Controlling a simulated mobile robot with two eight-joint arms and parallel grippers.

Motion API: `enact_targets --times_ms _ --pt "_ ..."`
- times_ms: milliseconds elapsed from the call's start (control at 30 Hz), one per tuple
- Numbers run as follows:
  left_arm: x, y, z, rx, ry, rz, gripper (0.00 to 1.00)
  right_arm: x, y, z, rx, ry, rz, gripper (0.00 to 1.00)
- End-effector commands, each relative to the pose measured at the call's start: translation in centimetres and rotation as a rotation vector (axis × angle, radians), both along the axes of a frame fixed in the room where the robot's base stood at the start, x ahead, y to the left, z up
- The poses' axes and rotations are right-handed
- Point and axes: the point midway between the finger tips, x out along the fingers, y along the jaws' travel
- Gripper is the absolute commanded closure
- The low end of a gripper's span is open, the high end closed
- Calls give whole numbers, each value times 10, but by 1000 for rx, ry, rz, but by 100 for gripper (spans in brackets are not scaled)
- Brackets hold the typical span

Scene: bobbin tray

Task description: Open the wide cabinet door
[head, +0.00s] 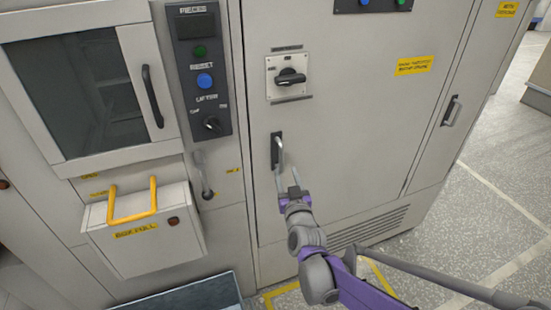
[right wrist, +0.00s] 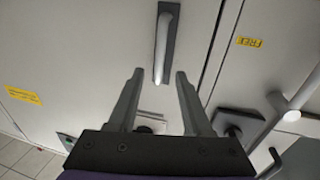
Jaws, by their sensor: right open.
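The wide cabinet door (head: 345,140) is a pale grey panel that looks shut. Its upright handle (head: 277,152) sits on a dark plate near the door's left edge. My right gripper (head: 289,177) is just below and in front of this handle. In the right wrist view the handle (right wrist: 161,45) shows just beyond the fingertips, in line with the gap between them. My right gripper (right wrist: 159,74) is open and empty, and I see no contact with the handle. My left gripper is not in view.
A rotary switch (head: 290,77) is above the handle. To the left are a control panel (head: 203,105), a windowed door (head: 85,90) and a box with a yellow handle (head: 150,245). A narrower door (head: 455,95) is on the right. Speckled floor (head: 490,215) lies open at the right.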

Motion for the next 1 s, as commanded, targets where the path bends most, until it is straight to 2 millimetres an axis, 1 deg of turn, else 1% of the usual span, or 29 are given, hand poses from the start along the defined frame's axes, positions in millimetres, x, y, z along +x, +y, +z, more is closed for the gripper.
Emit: enact_targets --times_ms 33,200,300,400,567,833,867,1000 --pt "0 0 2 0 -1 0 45 11 2 1 -1 0 0 50" --pt "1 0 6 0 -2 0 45 44 8 1 1 1 0 50" --pt "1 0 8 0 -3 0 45 60 11 1 -1 2 0 50" --pt "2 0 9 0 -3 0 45 72 14 1 0 2 0 50" --pt "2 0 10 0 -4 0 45 81 16 0 1 2 0 50" --pt "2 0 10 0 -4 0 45 82 16 0 1 2 0 50" --pt "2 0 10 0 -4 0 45 82 16 0 1 2 0 54" --pt "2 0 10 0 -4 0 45 82 16 0 1 2 0 79"
